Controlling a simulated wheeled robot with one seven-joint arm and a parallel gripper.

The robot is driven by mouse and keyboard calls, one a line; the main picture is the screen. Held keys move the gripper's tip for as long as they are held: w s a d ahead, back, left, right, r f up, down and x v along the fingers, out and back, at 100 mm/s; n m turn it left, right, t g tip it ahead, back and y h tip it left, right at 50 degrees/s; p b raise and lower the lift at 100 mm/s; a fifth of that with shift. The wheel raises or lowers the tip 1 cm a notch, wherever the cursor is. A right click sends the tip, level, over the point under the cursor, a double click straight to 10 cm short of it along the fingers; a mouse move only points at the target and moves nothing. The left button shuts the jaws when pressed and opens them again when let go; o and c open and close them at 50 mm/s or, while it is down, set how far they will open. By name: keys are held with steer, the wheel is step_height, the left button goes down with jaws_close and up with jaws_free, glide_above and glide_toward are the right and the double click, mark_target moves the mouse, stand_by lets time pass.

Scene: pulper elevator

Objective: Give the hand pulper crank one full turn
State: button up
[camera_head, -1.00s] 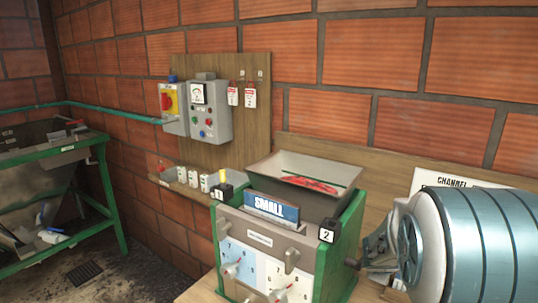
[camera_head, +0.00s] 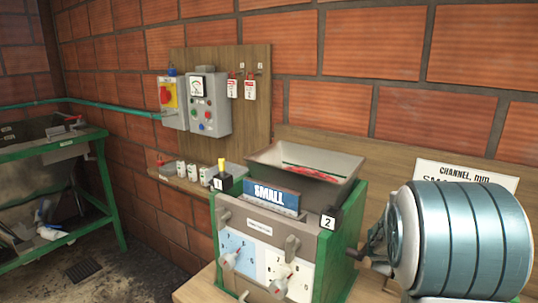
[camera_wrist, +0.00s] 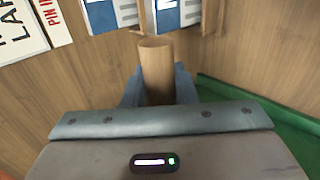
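The hand pulper (camera_head: 300,238) is a grey-fronted machine with green sides, a metal hopper (camera_head: 305,172) and a blue SMALL sign (camera_head: 276,197). A dark crank part (camera_head: 355,254) sticks out at its right side, partly hidden. In the wrist view, an upright wooden handle (camera_wrist: 156,68) stands between the two blue-grey fingers of my gripper (camera_wrist: 158,88). The fingers lie against both its sides and look shut on it. In the head view my banded arm covers most of my gripper and the handle.
A control box (camera_head: 210,103) and red tags (camera_head: 241,88) hang on a wooden board left of the pulper. Small jars (camera_head: 193,174) stand on a ledge. A channel sign (camera_head: 466,174) stands behind my arm. A green-framed bench (camera_head: 60,150) is at far left.

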stand_by(0.4)
steer(key=r+p, duration=0.3)
steer(key=r, duration=0.1)
steer(key=shift+w+d+p, duration=0.2)
steer(key=shift+w+p, duration=0.05)
steer(key=shift+p, duration=0.05)
steer(key=shift+f, duration=0.1)
steer(key=r+p, duration=0.1)
steer(key=r, duration=0.1)
steer(key=r+p, duration=0.1)
steer(key=shift+s+a+r+p, duration=0.3)
steer(key=shift+s+r, duration=0.05)
steer(key=shift+s, duration=0.05)
steer(key=shift+f, duration=0.1)
steer(key=shift+s, duration=0.1)
